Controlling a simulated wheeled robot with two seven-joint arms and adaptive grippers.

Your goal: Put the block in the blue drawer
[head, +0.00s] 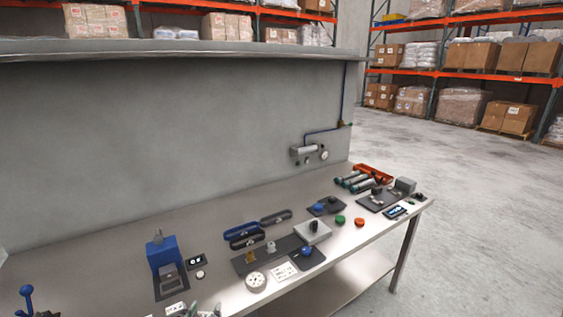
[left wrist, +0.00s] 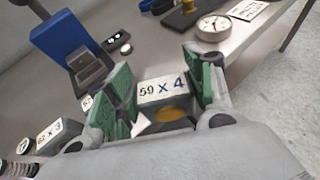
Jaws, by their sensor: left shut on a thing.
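A grey block with a white top marked "59 X 4" (left wrist: 161,90) is between the green-padded fingers of my left gripper (left wrist: 164,84) in the left wrist view. The gripper is shut on it. In the head view only the tips of my left gripper (head: 204,310) show at the bottom edge, over the bench front. No open drawer can be made out. A blue upright unit with a grey sloped front (head: 162,250) stands on the bench; it also shows in the left wrist view (left wrist: 62,36). My right gripper is not in view.
Another labelled block, "62 X 3" (left wrist: 60,134), is at lower left in the wrist view. The steel bench (head: 215,222) holds a round dial (head: 256,281), dark blue cases (head: 241,230), a blue knob (head: 307,251) and a lever (head: 28,297). A wall closes the back.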

